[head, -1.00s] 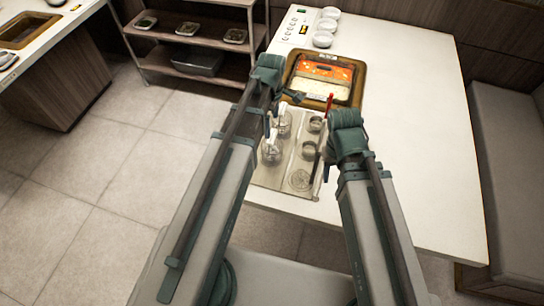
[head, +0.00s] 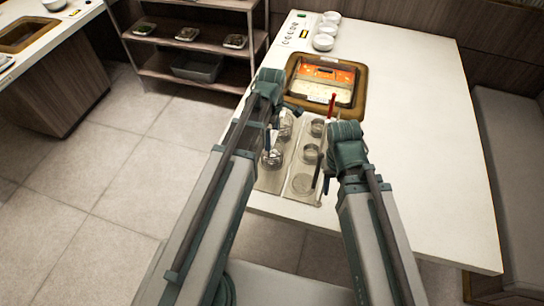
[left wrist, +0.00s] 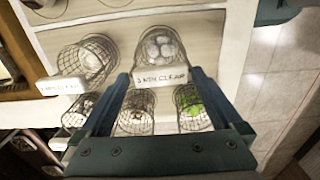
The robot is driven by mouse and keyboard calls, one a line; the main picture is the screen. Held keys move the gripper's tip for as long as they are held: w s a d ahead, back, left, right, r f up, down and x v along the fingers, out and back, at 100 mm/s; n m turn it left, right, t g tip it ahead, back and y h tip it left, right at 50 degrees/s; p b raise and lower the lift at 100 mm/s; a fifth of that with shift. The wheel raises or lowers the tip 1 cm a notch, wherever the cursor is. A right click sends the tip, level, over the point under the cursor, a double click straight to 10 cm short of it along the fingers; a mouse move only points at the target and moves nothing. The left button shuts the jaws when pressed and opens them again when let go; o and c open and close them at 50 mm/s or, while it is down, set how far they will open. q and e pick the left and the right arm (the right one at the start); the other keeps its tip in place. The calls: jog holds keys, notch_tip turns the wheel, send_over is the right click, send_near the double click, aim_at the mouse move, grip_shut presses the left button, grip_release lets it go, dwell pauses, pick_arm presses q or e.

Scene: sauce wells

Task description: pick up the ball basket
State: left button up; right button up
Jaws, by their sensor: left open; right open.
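In the left wrist view several wire-mesh baskets stand in a pale counter panel. One basket with pale round balls (left wrist: 160,45) is at the top middle; a white label plate (left wrist: 162,78) is in front of it. My left gripper (left wrist: 160,76) is open, its two fingers on either side of that plate. In the head view my left gripper (head: 268,133) is over the left side of the basket panel (head: 302,186), and its arm partly hides the baskets. My right gripper (head: 325,160) is open beside the panel's right side.
Other baskets stand close by, one with green contents (left wrist: 193,104) and one with pale-and-dark pieces (left wrist: 136,108). A brown-rimmed pot (head: 359,99) with orange and white broth is behind the panel. White bowls (head: 325,42) stand farther back. The white table (head: 425,150) is clear to the right.

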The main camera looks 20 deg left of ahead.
pick_arm(q)
jog(key=c, duration=1.3)
jog(key=shift+r, duration=0.1)
pick_arm(e)
jog(key=shift+r, duration=0.1)
